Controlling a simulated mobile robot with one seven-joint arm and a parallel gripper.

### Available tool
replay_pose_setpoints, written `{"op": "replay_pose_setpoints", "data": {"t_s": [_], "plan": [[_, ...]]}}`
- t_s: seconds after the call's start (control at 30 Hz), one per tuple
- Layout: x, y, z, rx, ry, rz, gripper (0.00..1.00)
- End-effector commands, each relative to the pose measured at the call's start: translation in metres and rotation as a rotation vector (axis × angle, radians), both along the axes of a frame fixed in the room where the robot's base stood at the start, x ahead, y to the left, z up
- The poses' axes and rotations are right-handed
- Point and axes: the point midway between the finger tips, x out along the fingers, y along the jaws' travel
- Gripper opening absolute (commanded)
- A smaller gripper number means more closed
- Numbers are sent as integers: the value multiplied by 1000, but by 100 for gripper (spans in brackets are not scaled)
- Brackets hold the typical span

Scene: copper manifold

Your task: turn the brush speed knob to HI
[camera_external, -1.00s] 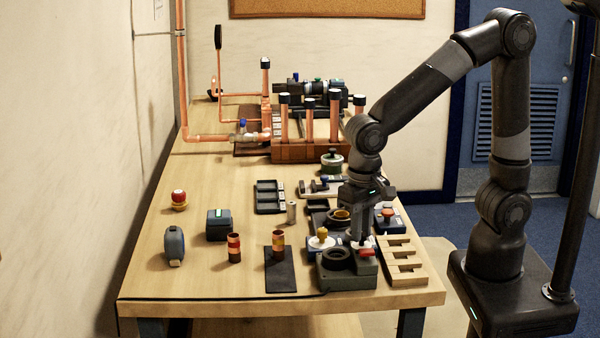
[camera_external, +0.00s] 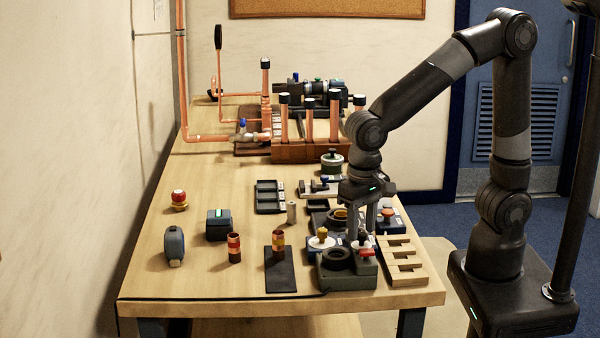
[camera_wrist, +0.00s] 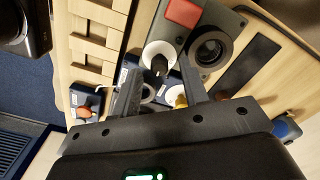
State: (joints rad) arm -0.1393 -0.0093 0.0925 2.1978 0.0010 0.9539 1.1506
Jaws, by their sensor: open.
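The brush speed knob appears to be the black knob (camera_wrist: 158,62) on a white dial, at the side of a grey unit (camera_wrist: 228,22) with a red switch (camera_wrist: 183,12) and a round dark opening. In the external view the grey unit (camera_external: 345,281) stands near the table's front edge, with the dark knob (camera_external: 363,240) behind its red switch. My gripper (camera_wrist: 163,82) is open and points down above the knob. In the wrist view the knob shows between the two fingertips; I cannot tell whether either touches it. No dial lettering is readable.
A yellow knob (camera_external: 322,233) on a white dial stands just left, and an orange knob (camera_external: 388,213) on a blue-grey box behind right. A slotted wooden rack (camera_external: 403,271) lies to the right. A dark mat (camera_external: 280,276) with a banded cylinder lies left. Copper pipes stand farther back.

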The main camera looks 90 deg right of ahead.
Motion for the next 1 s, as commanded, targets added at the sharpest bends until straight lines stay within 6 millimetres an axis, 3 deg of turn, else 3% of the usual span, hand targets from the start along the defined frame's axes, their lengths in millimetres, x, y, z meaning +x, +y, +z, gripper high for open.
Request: {"op": "replay_pose_setpoints", "data": {"t_s": [0.3, 0.5, 1.0], "plan": [[1, 0, 62, 2, -6, -1, 41], [1, 0, 91, 2, -4, -1, 41], [0, 0, 100, 1, -1, 0, 41]]}}
